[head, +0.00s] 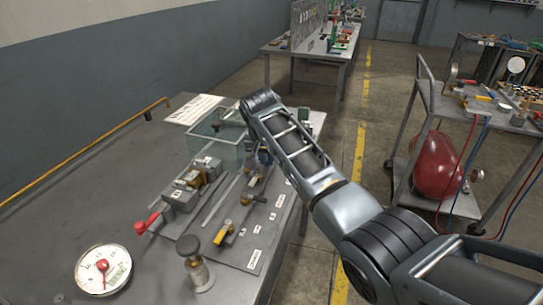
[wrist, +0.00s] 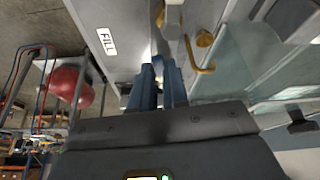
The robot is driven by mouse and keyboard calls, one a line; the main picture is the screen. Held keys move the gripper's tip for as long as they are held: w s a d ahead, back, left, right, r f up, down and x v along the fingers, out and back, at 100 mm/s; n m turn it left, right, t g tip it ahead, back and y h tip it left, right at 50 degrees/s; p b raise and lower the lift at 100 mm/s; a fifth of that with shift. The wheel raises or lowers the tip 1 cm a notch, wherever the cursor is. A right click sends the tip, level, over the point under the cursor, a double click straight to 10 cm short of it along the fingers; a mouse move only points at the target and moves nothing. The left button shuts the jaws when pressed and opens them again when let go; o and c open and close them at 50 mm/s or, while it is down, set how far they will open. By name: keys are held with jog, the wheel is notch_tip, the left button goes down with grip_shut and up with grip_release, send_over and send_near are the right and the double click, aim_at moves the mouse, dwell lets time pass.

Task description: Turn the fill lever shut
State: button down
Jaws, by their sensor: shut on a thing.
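My gripper (wrist: 160,75) shows in the wrist view with its two blue fingers close together, shut on a thin grey part. That part lies beside the white FILL label (wrist: 106,41), so it appears to be the fill lever (wrist: 157,45). Its far end leads up to a pale round fitting (wrist: 172,18). The fingers hide much of the lever, and I cannot tell its exact angle. In the head view my forearm covers most of this spot; the gripper's blue tip (head: 264,156) just shows beside the glass tank (head: 212,155).
A brass hooked pipe (wrist: 203,52) stands close to the right of the fingers. The bench (head: 60,200) also carries a red-handled lever (head: 147,222), a yellow-handled valve (head: 222,234), a dial gauge (head: 103,269) and a plunger (head: 196,265). A cart (head: 440,105) with a red tank stands right.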

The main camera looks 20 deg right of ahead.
jog(key=shift+w+a+m+h+b, duration=0.15)
jog(key=shift+a+m+h+b, duration=0.1)
jog(key=shift+m, duration=0.35)
jog(key=shift+w+a+m+h+b, duration=0.15)
jog(key=shift+a+m, duration=0.05)
jog(key=shift+m, duration=0.4)
jog(key=c, duration=1.1)
grip_release()
